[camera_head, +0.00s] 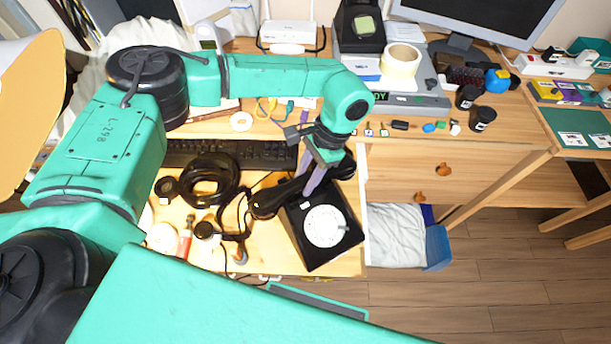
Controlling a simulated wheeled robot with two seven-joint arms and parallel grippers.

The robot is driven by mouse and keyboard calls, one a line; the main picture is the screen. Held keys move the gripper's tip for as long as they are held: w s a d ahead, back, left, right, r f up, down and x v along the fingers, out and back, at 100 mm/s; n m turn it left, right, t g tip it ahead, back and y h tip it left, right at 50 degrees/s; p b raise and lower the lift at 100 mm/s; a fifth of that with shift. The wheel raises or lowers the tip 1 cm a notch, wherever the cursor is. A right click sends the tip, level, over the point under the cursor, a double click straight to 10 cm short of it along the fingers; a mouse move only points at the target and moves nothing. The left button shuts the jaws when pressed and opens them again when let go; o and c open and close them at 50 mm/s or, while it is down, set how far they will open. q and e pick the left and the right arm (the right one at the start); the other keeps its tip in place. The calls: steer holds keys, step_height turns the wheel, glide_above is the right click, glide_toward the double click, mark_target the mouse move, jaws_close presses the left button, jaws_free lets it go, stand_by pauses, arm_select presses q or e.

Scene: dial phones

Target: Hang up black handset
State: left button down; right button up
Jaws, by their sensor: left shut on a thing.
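A black dial phone (343,246) with a white round dial lies on the wooden desk below my left arm. The black handset (263,206) sits at the upper edge of the phone body, its near end sticking out to the left. My left gripper (312,187) comes down over the handset and is shut on it. The gripper and arm hide the handset's middle, so I cannot tell whether it touches the cradle. My right gripper is out of view; a green arm link crosses the bottom of the picture.
A black keyboard (228,153) lies behind the phone. Coiled black cable (208,180) and a second black round piece (205,230) lie to the left. A grey box with a tape roll (401,60) stands behind. Open floor lies to the right.

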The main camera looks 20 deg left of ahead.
arm_select(q)
steer(key=shift+c, duration=2)
jaws_free()
steer(key=b+v, duration=0.1)
steer(key=v, duration=0.7)
steer(key=shift+w+d+r, duration=0.1)
steer(key=shift+r, duration=0.05)
steer(key=v, duration=0.3)
steer(key=shift+r, duration=0.35)
steer(key=shift+f, duration=0.1)
